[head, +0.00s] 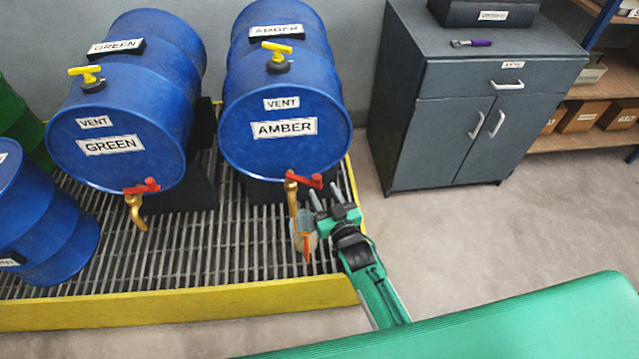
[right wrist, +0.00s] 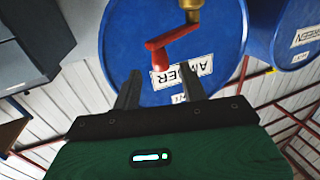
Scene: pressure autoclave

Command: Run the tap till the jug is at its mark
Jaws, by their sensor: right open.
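The blue AMBER drum (head: 285,150) lies on its side, with a brass tap (head: 292,192) and red tap lever (head: 304,180) low on its front face. A small translucent jug (head: 305,230) with orange parts is below the spout; its level and mark are too small to read. My right gripper (head: 326,191) is open just right of the tap. In the right wrist view, the red lever (right wrist: 168,45) shows just beyond and between the open fingertips (right wrist: 159,72); contact cannot be told. My left gripper is not in view.
The GREEN drum (head: 125,115) with its own tap (head: 137,208) lies to the left. Both drums have yellow vent valves on top. The slatted floor has a yellow rim (head: 190,308). A grey cabinet (head: 470,110) stands right; floor before it is clear.

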